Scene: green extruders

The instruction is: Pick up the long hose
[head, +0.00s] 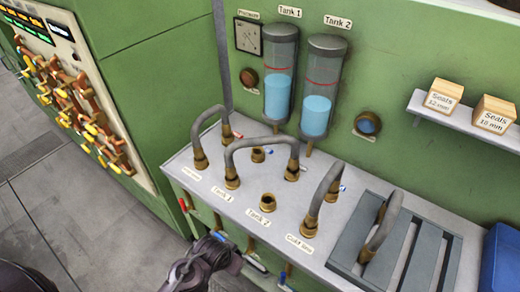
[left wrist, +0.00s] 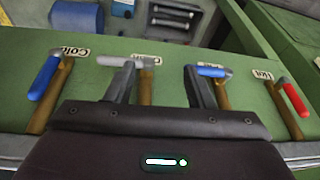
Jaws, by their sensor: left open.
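Several grey hoses with brass ends stand on the grey bench top. The one that looks longest (head: 258,142) arches from the Tank 1 fitting to a fitting on its right. A shorter hose (head: 206,120) arches at the left, another (head: 322,188) rises from the cold fitting, and another (head: 385,225) lies in the slotted rack. My left gripper (head: 218,252) is low in front of the bench's front edge, apart from the hoses. In the left wrist view my left gripper (left wrist: 158,78) is open and empty, facing a row of valve handles. My right gripper is not in view.
Blue (left wrist: 45,78) and red (left wrist: 296,100) valve handles sit along the green front panel. The bare Tank 2 fitting (head: 267,202) stands in front of the longest hose. Two liquid tanks (head: 280,80) (head: 322,92) hang behind. A blue bin (head: 502,260) is at the right.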

